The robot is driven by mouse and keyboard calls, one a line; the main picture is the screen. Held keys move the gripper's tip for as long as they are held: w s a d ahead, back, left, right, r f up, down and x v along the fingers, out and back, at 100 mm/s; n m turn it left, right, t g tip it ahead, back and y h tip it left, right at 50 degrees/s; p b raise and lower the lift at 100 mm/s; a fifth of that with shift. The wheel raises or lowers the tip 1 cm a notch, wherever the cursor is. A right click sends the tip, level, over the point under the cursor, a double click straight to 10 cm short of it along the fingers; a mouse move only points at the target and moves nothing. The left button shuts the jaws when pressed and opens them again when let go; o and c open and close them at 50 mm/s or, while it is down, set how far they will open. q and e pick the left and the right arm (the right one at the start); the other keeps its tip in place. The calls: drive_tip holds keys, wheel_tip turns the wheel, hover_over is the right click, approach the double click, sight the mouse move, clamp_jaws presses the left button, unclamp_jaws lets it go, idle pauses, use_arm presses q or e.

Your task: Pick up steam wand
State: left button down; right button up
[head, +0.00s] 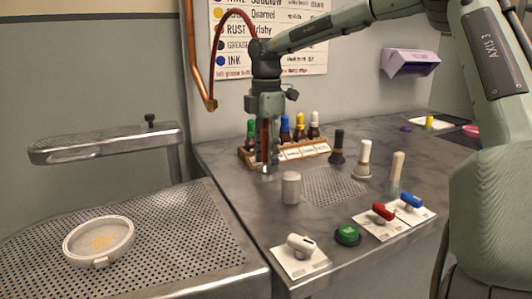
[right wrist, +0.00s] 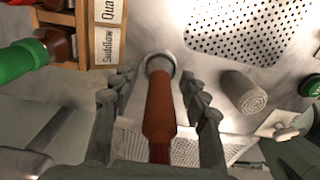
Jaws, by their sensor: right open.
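The steam wand shows in the right wrist view as a brown-red handle (right wrist: 160,108) with a pale metal end at its far tip. It stands between the two spread fingers of my right gripper (right wrist: 156,88), with a gap on each side. In the head view my right gripper (head: 266,150) points straight down over the counter, open around the wand, which it mostly hides. A dark red hose (head: 222,28) arcs from a copper pipe on the wall toward the gripper. My left gripper is not in view.
A wooden rack (head: 305,152) of coloured bottles stands close behind the gripper. A grey cylinder (head: 291,188) stands just in front. Brushes, a green button (head: 347,235) and levers are to the right. A perforated board (head: 190,240) with a round sieve (head: 98,240) lies left.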

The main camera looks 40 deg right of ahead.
sight(264, 125)
drive_tip(key=shift+c, duration=0.4)
clamp_jaws()
drive_tip(key=shift+r, duration=0.2)
